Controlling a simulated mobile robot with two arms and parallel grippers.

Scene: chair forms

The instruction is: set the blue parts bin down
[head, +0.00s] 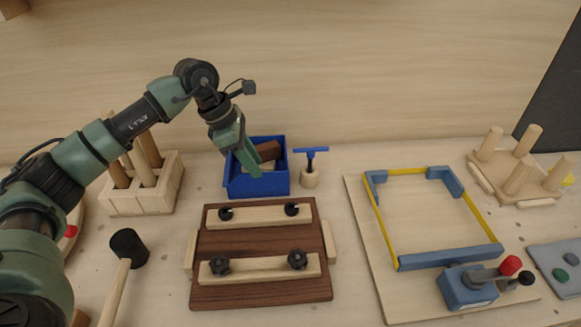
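The blue parts bin (272,185) is at the back middle of the bench in the head view. It looks upright, and a dark brown block (268,151) and lighter wooden pieces show inside it. My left gripper (244,161) is at the bin's back left corner, pointing down. One green finger shows over the inside of the bin. The other finger is mostly hidden, so whether they are closed on the bin's wall is unclear. I cannot tell whether the bin's base touches the bench. My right gripper is not in view.
A wooden rack with pegs (143,188) stands left of the bin. A small blue-handled tool (310,165) stands close on its right. A dark clamping board (262,291) lies in front, a mallet (128,247) front left, and a blue-and-yellow frame fixture (430,261) right.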

